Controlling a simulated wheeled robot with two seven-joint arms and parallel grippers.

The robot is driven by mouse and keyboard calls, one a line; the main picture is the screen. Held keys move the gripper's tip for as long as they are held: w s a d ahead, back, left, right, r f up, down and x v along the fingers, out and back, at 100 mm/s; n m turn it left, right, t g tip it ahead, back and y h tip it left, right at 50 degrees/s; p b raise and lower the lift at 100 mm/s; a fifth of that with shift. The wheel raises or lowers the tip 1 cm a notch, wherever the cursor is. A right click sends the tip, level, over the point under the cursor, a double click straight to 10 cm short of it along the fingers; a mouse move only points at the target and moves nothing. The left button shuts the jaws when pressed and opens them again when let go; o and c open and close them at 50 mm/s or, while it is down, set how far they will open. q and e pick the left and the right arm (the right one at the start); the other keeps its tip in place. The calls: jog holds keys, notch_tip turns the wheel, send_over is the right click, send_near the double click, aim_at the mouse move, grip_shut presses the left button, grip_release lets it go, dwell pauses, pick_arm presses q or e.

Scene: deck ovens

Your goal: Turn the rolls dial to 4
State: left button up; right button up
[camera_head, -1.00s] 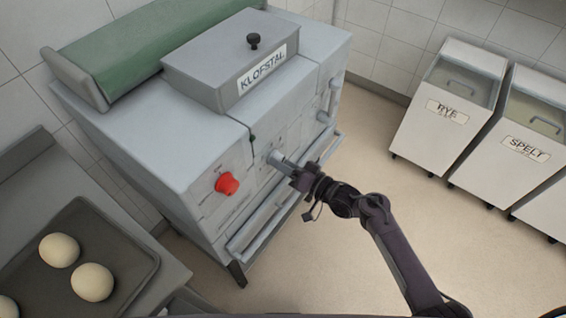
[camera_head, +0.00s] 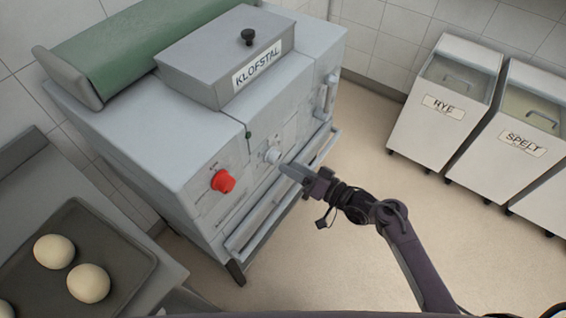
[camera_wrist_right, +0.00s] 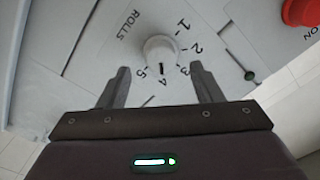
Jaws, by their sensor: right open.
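The rolls dial (camera_head: 272,155) is a small pale round knob on the front of the grey machine (camera_head: 130,125). It also shows in the right wrist view (camera_wrist_right: 160,47), beside the word ROLLS and a ring of numbers from 1 to 5. The dark mark on the knob points at the 4. My right gripper (camera_head: 288,172) is open and empty, a short way out from the dial. In the right wrist view its two fingertips (camera_wrist_right: 163,72) stand apart, with the dial beyond and between them. My left gripper is not in view.
A red knob (camera_head: 222,181) sits left of the dial, and a small green-topped lever (camera_wrist_right: 249,75) lies between them. A rail (camera_head: 262,215) runs along the machine's lower front. A tray (camera_head: 130,262) with dough balls is at lower left. Bins (camera_head: 420,135) stand at right; the floor between is clear.

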jog(key=v, duration=0.3)
dwell(0.5)
jog(key=s+d+f+m+g+h, duration=0.1)
jog(key=s+d+f+h, duration=0.15)
jog(key=f, duration=0.65)
jog(key=s+d+f+h, duration=0.2)
jog(key=s+f+h, duration=0.15)
jog(key=f, duration=0.55)
jog(key=s+d+f+m+g+h, duration=0.1)
jog(key=s+d+f+h, duration=0.2)
jog(key=f, duration=0.6)
jog(key=s+d+f+n+g+h, duration=0.1)
jog(key=s+f, duration=0.4)
jog(key=s, duration=0.5)
jog(key=s+d+f+g+h, duration=0.2)
jog(key=s+d+f+g, duration=0.2)
jog(key=s, duration=0.6)
jog(key=s+d+f+n+g+h, duration=0.1)
jog(key=s+d+f+g+h, duration=0.1)
jog(key=s+d+f, duration=0.2)
jog(key=s+f, duration=0.3)
jog(key=s, duration=0.3)
jog(key=shift+s+n+g+h, duration=0.3)
